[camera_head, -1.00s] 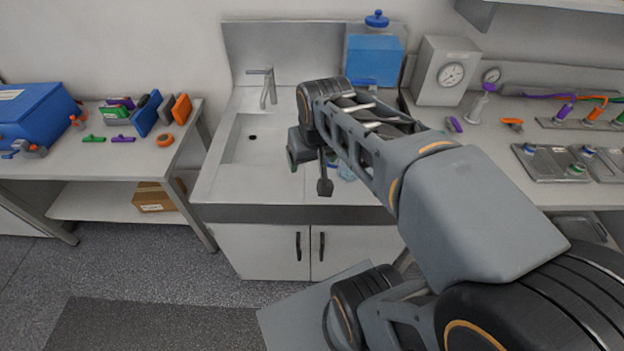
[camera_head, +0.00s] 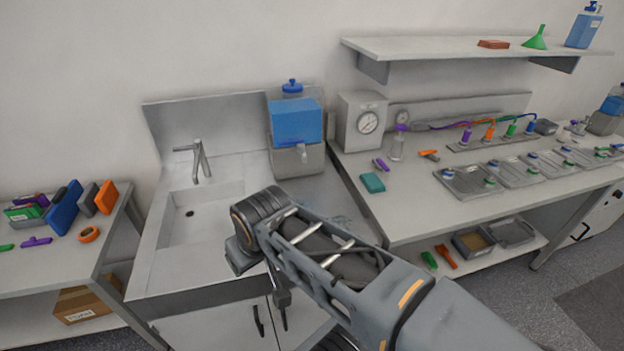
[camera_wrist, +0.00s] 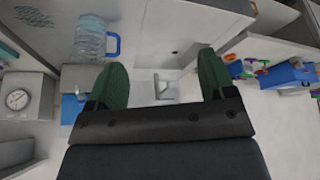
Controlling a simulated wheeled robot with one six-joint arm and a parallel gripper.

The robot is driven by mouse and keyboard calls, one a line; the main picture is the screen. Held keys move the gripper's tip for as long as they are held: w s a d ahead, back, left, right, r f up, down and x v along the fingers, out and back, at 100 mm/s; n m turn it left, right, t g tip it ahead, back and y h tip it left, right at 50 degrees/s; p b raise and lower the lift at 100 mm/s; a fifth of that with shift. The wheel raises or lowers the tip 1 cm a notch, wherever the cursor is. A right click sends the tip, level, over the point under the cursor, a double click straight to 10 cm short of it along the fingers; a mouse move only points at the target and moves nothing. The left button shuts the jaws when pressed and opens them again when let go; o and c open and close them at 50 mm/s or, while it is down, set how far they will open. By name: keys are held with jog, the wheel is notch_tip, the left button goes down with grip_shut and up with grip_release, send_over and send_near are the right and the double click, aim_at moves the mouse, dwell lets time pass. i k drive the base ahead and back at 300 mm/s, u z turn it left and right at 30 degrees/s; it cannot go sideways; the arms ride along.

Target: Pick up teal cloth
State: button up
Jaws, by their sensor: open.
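The teal cloth (camera_head: 372,183) is a small folded block. It lies on the left part of the right-hand bench, near its front-left edge, in the head view. My gripper (camera_head: 264,282) hangs over the front of the sink counter, left of the cloth and well apart from it. In the wrist view my gripper (camera_wrist: 162,85) shows two green fingers spread wide with nothing between them.
The right-hand bench (camera_head: 410,215) holds a dial box (camera_head: 361,122), a clear bottle (camera_head: 397,145), purple and orange clips, and several metal trays. A shelf (camera_head: 450,47) overhangs the bench.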

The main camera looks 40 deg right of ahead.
aim_at(372, 182)
jog(key=z, duration=3.95)
jog(key=i, duration=1.3)
jog(key=u, duration=3.2)
